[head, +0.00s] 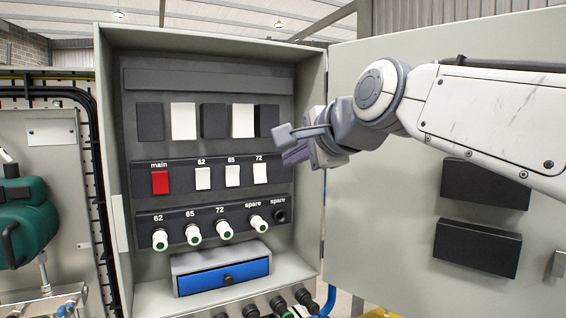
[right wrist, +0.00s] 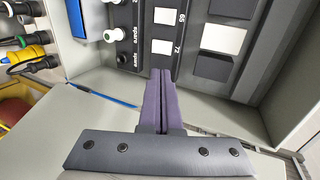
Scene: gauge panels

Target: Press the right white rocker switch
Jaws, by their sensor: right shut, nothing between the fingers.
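The right white rocker switch (head: 260,173), labelled 72, is at the right end of the labelled switch row in the open grey cabinet. It also shows in the right wrist view (right wrist: 162,47), just beyond my fingertips. My right gripper (head: 293,155) reaches in from the right, in front of the cabinet's right side. Its purple fingers (right wrist: 161,74) are together and empty, pointing toward the switch strip near the 72 end. In the head view the tips are right of the switch and slightly above it. I cannot tell whether they touch the panel. My left gripper is not in view.
White switches 65 (head: 232,176) and 62 (head: 203,178) and the red main switch (head: 160,182) share the row. Dark and white modules are above; knobs (head: 194,234) and a blue drawer (head: 224,276) are below. The open door (head: 400,200) stands right.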

